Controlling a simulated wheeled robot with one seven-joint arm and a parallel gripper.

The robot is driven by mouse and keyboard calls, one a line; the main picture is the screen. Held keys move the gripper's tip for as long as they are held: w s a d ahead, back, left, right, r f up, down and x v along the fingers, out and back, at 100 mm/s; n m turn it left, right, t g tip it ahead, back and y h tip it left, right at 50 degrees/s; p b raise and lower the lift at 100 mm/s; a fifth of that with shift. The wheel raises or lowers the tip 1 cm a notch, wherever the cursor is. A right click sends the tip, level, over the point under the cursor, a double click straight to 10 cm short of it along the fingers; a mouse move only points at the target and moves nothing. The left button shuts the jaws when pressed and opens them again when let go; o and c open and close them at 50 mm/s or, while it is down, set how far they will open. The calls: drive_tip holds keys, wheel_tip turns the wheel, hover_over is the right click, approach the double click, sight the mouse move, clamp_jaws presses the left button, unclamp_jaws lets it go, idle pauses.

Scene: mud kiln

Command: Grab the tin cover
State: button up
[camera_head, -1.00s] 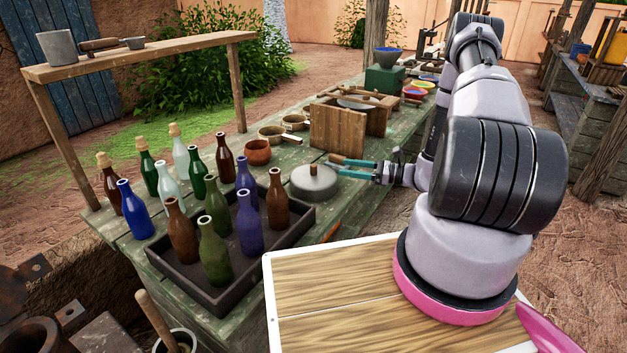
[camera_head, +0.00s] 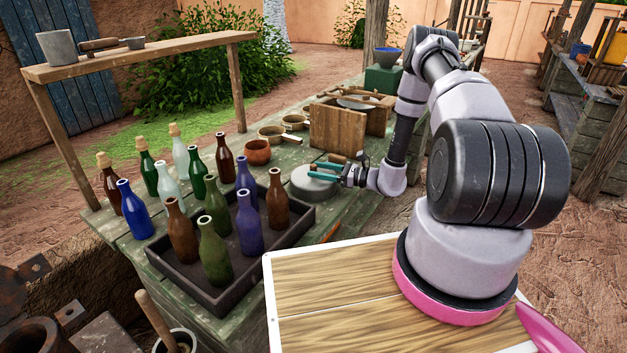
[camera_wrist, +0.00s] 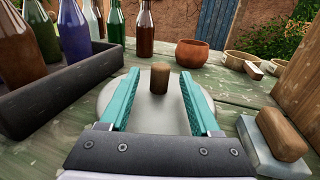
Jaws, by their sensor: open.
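The tin cover (camera_head: 312,184) is a round grey lid lying on the green wooden table, just right of the bottle tray. In the wrist view the tin cover (camera_wrist: 138,90) shows its brown cylindrical knob (camera_wrist: 160,77) standing upright. My gripper (camera_head: 318,171) reaches in from the right over the cover. In the wrist view my gripper (camera_wrist: 160,82) is open, with one teal finger on each side of the knob and gaps on both sides. The knob is mostly hidden by the fingers in the head view.
A dark tray (camera_head: 183,269) of several bottles stands close left of the cover. A clay pot (camera_head: 257,152) and pans (camera_head: 272,132) are behind it. A wooden box (camera_head: 338,127) stands behind right. A wood-handled block (camera_wrist: 275,145) lies right of my gripper.

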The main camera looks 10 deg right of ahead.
drive_tip(key=shift+a, duration=0.1)
drive_tip(key=shift+c, duration=0.2)
clamp_jaws()
